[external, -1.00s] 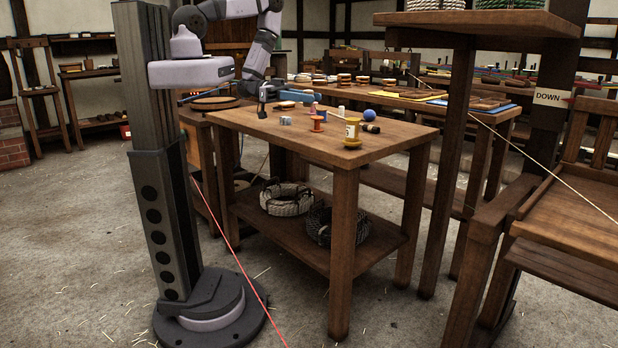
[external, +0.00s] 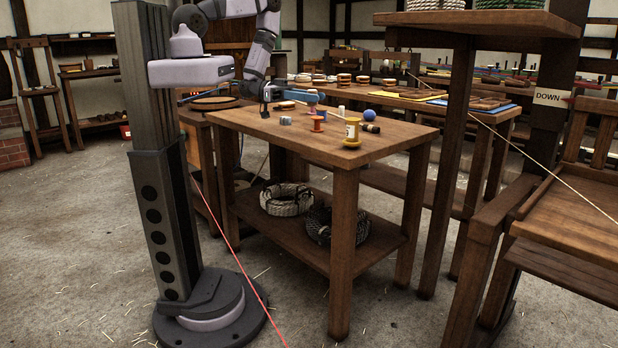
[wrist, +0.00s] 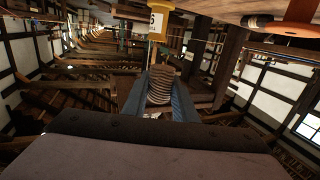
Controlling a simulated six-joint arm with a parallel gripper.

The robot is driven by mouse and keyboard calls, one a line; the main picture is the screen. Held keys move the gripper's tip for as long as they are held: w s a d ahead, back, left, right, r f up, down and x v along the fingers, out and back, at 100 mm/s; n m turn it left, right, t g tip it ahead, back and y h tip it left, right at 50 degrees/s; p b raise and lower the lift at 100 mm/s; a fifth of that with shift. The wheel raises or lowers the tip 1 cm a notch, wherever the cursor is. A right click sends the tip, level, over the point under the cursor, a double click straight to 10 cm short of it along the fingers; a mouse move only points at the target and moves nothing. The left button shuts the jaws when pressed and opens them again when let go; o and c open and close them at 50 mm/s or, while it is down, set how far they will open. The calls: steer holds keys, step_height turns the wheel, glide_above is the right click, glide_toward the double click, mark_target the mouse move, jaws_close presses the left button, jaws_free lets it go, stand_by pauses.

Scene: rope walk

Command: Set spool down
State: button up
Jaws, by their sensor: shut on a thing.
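My gripper (wrist: 159,92) has blue fingers shut on a brown, ribbed, spool-like piece (wrist: 160,83), seen in the wrist view, where the room looks upside down. In the external view my gripper (external: 300,96) shows as a blue shape above the back part of the wooden table (external: 392,142). The held piece is too small to make out there, and I cannot tell its exact height over the table. A yellow spool (external: 352,132) with a white label stands upright near the front corner; it also shows in the wrist view (wrist: 157,24).
The front left tabletop is bare.

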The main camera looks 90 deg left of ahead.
steer(key=a+n+t+y, duration=0.2)
steer(key=a+n+y, duration=0.3)
steer(key=a, duration=1.1)
steer(key=m+g+h, duration=0.2)
steer(key=m+h, duration=0.2)
glide_above(282, 131)
steer(key=f, duration=0.2)
steer(key=shift+d+r+m, duration=0.25)
steer(key=shift+d+m, duration=0.05)
steer(key=shift+d, duration=0.05)
steer(key=shift+f+b, duration=0.1)
steer(key=shift+b, duration=0.25)
step_height(282, 131, down, 5)
steer(key=b, duration=0.4)
steer(key=shift+f+b, duration=2.1)
steer(key=shift+f, duration=0.1)
